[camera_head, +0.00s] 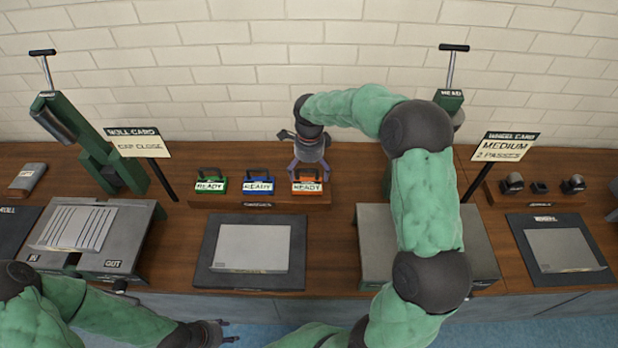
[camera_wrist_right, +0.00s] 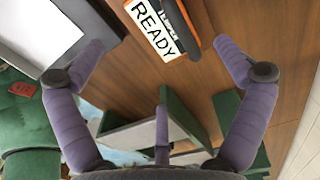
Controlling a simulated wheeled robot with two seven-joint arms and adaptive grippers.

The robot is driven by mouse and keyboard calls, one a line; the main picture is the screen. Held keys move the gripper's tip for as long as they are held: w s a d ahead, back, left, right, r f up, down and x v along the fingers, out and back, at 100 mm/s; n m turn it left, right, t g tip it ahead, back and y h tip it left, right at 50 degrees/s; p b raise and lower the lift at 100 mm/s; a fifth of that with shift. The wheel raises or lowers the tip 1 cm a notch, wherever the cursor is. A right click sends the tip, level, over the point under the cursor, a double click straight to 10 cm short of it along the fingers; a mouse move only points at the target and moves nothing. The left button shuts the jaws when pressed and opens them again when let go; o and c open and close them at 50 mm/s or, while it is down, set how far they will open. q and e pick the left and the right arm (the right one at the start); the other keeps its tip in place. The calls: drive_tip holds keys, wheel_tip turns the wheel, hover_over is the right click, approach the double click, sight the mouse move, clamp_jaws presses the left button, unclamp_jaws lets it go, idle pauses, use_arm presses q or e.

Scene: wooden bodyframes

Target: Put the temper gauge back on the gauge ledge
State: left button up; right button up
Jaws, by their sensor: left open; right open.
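The gauge ledge (camera_head: 215,202) is a low wooden strip at the back middle of the bench. On it stand a green gauge (camera_head: 211,186), a blue gauge (camera_head: 258,186) and an orange gauge (camera_head: 307,187), each with a READY label and dark handle. My right gripper (camera_head: 309,168) is open just above and behind the orange gauge. In the right wrist view, the orange gauge's READY label (camera_wrist_right: 154,28) lies beyond the open, empty fingers (camera_wrist_right: 163,48), apart from them. My left gripper (camera_head: 230,331) is open and empty at the front, low in the head view.
A dark mat with a grey metal sheet (camera_head: 252,247) lies in front of the ledge. A roller machine (camera_head: 97,235) stands left, a grey-topped machine (camera_head: 375,225) right, partly behind my right arm. Card signs (camera_head: 137,143) (camera_head: 505,147) stand on posts.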

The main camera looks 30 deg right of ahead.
drive_tip(key=shift+r+p, duration=0.3)
drive_tip(key=shift+r, duration=1.7)
